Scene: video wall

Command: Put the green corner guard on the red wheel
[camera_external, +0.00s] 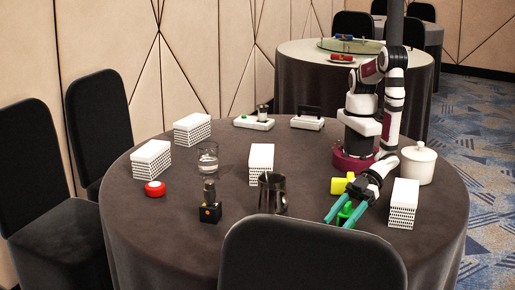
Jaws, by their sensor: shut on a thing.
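My gripper (340,219) is low over the front right of the round table, its teal fingers pointing down and left. It is shut on the green corner guard (346,211), which shows as a small bright green piece between the fingers. The fingers partly hide it, and I cannot tell whether it touches the cloth. A small round red thing with a pale lower edge, likely the red wheel (155,188), lies at the left of the table, far from my gripper.
The dark table (235,240) also holds a yellow piece (340,185) beside my gripper, white card stacks (403,204), a dark mug (272,193), a glass (208,158), a black stand (210,212) and a white lidded pot (418,163). A chair back (310,255) rises in front.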

